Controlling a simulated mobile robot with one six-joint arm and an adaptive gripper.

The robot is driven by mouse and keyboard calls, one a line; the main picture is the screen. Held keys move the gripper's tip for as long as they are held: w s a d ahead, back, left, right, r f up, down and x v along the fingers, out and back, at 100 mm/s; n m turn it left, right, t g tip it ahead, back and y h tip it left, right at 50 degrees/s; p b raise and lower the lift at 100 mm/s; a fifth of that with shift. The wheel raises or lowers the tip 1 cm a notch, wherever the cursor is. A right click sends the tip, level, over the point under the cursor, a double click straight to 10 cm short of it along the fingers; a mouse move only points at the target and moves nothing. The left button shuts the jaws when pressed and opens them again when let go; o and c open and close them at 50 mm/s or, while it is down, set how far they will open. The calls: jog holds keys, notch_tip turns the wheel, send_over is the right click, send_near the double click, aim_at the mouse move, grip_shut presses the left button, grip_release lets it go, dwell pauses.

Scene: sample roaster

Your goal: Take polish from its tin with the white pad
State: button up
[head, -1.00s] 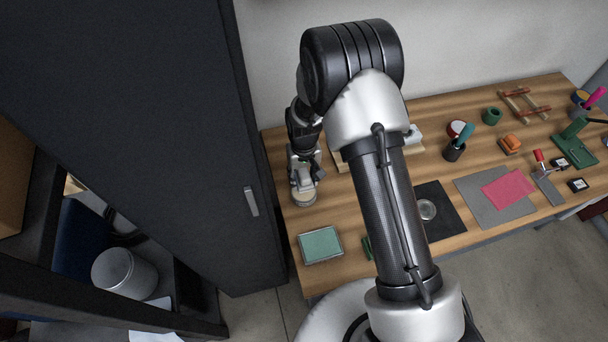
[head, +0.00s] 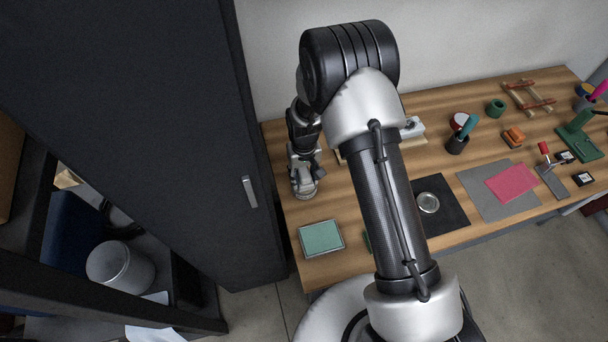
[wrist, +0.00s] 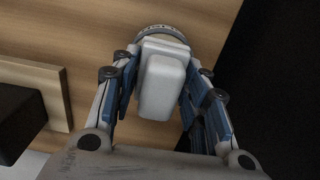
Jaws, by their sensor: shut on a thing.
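My gripper (head: 304,170) points down over the left end of the wooden bench and is shut on the white pad (wrist: 162,82). In the wrist view the pad is a pale rounded block between the two blue-lined fingers. Its far end overlaps a round tin (wrist: 161,29), whose pale metal rim shows around it. In the head view the tin (head: 306,193) stands right under my gripper, mostly covered by it. The pad is hidden or too small to tell there. I cannot tell whether the pad touches the polish inside the tin.
A green-topped flat tray (head: 320,239) lies just in front of the tin. A tall dark cabinet (head: 200,120) stands close on the left. A round metal piece (head: 428,202) sits on a black mat (head: 447,213). A pink sheet (head: 512,183) and several tools lie right.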

aim_at(304, 172)
jog(key=shift+f+b, duration=0.45)
jog(key=shift+f, duration=0.1)
dwell(1.5)
jog(key=shift+r+p, duration=2.25)
jog(key=shift+r, duration=1.35)
